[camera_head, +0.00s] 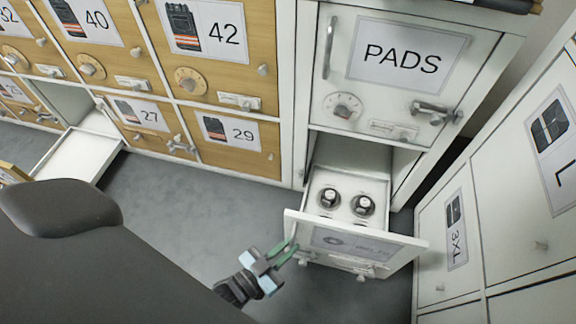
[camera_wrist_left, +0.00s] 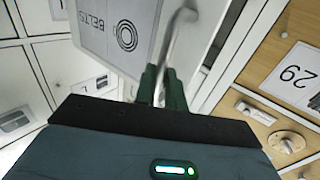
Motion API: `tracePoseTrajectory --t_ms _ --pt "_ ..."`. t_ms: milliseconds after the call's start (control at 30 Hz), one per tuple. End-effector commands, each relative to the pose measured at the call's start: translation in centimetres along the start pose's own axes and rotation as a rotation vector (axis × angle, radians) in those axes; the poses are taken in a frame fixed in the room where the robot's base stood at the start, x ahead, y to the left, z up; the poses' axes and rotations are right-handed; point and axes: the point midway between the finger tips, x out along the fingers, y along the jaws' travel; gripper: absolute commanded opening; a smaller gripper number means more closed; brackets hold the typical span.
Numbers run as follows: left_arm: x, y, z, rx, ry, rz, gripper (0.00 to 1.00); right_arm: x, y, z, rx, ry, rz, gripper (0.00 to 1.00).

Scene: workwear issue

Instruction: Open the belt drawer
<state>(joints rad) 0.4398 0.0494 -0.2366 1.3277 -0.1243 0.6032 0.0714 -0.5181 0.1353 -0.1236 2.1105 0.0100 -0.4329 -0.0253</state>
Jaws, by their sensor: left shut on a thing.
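The belt drawer (camera_head: 352,240) is a white drawer below the PADS door, pulled out from its cabinet. Two rolled dark belts (camera_head: 330,198) sit inside it, side by side. Its front bears a label with a coil symbol, which reads BELTS in the left wrist view (camera_wrist_left: 108,42). My left gripper (camera_head: 284,250) is at the left edge of the drawer front. In the left wrist view its green fingers (camera_wrist_left: 163,88) are shut around the metal bar handle (camera_wrist_left: 172,48). My right gripper is not in view.
The white PADS door (camera_head: 395,75) above is closed. Wooden numbered lockers (camera_head: 225,90) stand at the left, with another white drawer (camera_head: 80,158) standing open. White cabinets (camera_head: 515,190) marked 3XL and L stand close at the right. Grey floor (camera_head: 210,200) is clear between.

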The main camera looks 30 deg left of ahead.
Motion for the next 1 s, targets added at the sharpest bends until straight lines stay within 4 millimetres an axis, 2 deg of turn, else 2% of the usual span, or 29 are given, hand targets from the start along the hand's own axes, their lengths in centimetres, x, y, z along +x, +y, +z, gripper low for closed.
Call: tracePoseTrajectory --t_ms 500,533,667,1000 --pt "-0.3 0.2 0.0 0.000 0.001 -0.001 0.00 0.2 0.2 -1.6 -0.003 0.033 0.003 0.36" --pt "-0.3 0.2 0.0 0.000 0.001 -0.001 0.14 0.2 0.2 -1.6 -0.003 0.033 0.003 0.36" --pt "-0.3 0.2 0.0 0.000 0.001 -0.001 0.31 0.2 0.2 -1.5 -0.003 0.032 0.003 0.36" --pt "-0.5 0.2 0.0 0.000 0.000 0.000 0.33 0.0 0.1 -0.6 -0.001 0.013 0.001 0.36"
